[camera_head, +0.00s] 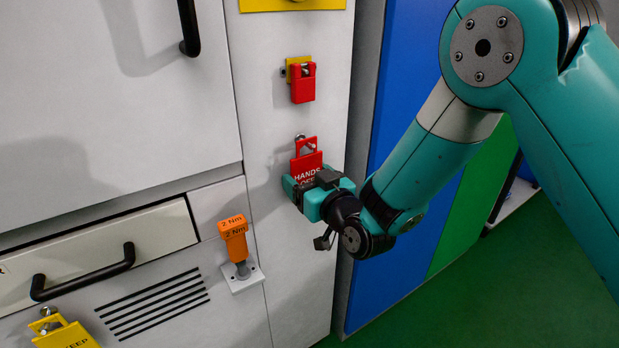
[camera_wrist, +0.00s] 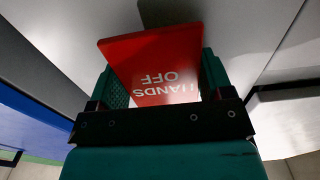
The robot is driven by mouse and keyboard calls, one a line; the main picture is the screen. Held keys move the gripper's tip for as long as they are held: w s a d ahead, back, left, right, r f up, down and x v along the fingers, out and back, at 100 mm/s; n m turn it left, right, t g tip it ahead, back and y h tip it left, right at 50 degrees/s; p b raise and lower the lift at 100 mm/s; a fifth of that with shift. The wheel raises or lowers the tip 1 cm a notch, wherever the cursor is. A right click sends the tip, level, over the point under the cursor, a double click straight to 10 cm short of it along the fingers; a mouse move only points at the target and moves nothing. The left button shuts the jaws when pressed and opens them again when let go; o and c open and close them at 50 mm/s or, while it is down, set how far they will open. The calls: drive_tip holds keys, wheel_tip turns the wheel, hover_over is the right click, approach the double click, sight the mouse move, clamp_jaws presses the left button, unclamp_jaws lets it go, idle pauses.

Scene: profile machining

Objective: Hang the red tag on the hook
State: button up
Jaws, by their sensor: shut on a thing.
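The red tag (camera_head: 307,157), lettered "HANDS OFF", is upright in front of the white panel in the head view. My gripper (camera_head: 318,184) is shut on its lower part. A small metal hook (camera_head: 299,137) shows at the tag's upper left edge. I cannot tell whether the tag's hole is around the hook or only beside it. In the wrist view the tag (camera_wrist: 150,62) sits between the two green fingers of my gripper (camera_wrist: 165,82), its lettering upside down. The hook is not visible there.
A red lockout piece on a yellow hasp (camera_head: 303,82) is above the tag. An orange "2 Nm" tool (camera_head: 234,237) stands on a white bracket at lower left. A yellow tag (camera_head: 66,335) hangs lower left. Black handles (camera_head: 83,273) protrude from the cabinet.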

drive_tip(key=shift+f, duration=0.3)
drive_tip(key=o, duration=1.1)
drive_tip(key=shift+r, duration=0.1)
